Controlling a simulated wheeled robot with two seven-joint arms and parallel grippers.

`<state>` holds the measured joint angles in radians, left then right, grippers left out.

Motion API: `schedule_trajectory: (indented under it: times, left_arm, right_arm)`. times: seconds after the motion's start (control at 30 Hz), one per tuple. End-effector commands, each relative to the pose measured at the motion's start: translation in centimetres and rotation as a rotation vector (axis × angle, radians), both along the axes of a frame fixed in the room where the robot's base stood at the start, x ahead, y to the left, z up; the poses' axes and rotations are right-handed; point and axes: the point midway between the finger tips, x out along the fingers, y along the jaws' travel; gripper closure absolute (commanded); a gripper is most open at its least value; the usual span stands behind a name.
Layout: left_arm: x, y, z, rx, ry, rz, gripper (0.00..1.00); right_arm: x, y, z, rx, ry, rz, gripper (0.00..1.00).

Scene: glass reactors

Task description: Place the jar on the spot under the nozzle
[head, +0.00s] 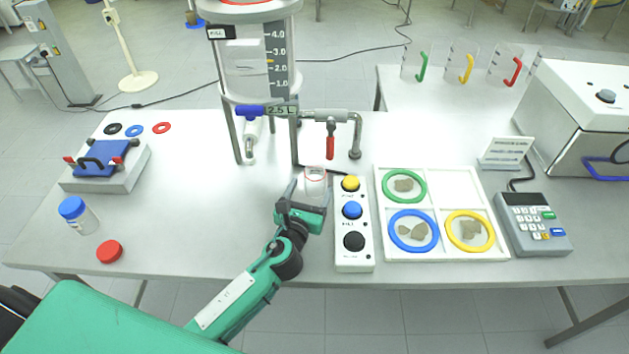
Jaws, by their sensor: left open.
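A clear jar (316,181) with a thin red line at its rim stands on the table below the reactor's outlet pipe. My left gripper (305,193) is open at the jar, with its fingers about the jar's near side; whether they touch it I cannot tell. The outlet pipe's downturned nozzle (355,150) is behind and to the right of the jar. A red valve handle (330,147) hangs just behind the jar. The spot itself cannot be made out. My right gripper is out of view.
A button box (354,240) stands close to the right of the gripper. A white tray (435,260) with coloured rings is further right. A blue-lidded jar (77,214) and a red lid (109,251) are at left. The table's left middle is clear.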

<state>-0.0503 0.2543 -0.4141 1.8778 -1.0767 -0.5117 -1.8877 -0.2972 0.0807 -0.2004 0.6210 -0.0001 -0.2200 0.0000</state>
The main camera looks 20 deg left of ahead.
Motion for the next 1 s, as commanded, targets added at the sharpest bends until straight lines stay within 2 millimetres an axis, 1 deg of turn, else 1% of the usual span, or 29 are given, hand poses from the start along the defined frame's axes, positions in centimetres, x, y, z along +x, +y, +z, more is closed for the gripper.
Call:
schedule_trajectory:
  times: [0.03,0.1,0.2,0.37,0.43,0.6,0.7,0.83,1.0]
  left_arm:
    - [1.1,0.0,0.2,0.0,-0.001,0.002,0.28]
    - [2.2,0.0,0.2,0.0,-0.001,0.001,0.28]
    - [3.3,0.0,0.1,0.0,-0.001,0.0,0.28]
    - [4.1,0.1,0.1,0.001,-0.001,-0.001,0.28]
    - [4.8,0.3,0.1,0.0,-0.002,-0.001,0.28]
    - [7.2,0.9,-0.1,0.0,0.0,0.0,0.28]
    - [8.4,0.9,-0.1,0.001,-0.002,-0.001,0.28]
    - [9.1,0.9,-0.2,0.001,-0.001,-0.001,0.28]
    - [9.1,0.9,-0.3,0.001,-0.002,-0.002,0.28]
  right_arm:
    - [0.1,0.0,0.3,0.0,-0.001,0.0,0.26]
    - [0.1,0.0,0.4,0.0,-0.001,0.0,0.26]
    - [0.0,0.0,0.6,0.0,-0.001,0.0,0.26]
    - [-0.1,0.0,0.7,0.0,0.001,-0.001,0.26]
    - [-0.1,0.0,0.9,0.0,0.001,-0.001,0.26]
    - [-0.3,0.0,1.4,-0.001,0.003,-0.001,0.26]
    - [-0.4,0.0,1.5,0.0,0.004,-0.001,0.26]
    - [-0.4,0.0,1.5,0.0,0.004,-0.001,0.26]
    - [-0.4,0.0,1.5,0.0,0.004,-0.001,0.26]
